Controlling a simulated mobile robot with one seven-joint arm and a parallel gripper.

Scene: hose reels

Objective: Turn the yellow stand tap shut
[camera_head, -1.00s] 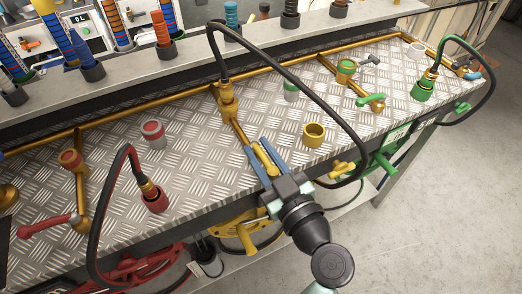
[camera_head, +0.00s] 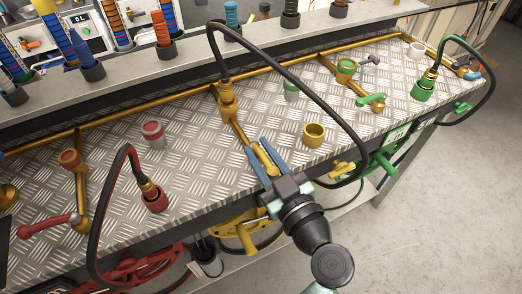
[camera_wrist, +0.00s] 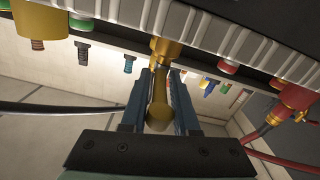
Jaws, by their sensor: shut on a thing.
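The yellow stand tap (camera_head: 228,103) stands on the brass pipework at the middle of the tread-plate bench, with a black hose joined at its top. Its yellow lever lies between the blue fingers of my gripper (camera_head: 263,158), toward the bench's front edge. In the wrist view the rounded yellow lever (camera_wrist: 158,112) sits between both fingers of my gripper (camera_wrist: 158,105), which is shut on it. The fingers hide part of the lever in the head view.
The black hose (camera_head: 322,103) arches close to the right of my gripper. A yellow socket (camera_head: 314,135) stands nearby. A red tap lever (camera_head: 48,225) is at left and a green lever (camera_head: 372,99) at right. Yellow and green reels hang below the front edge.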

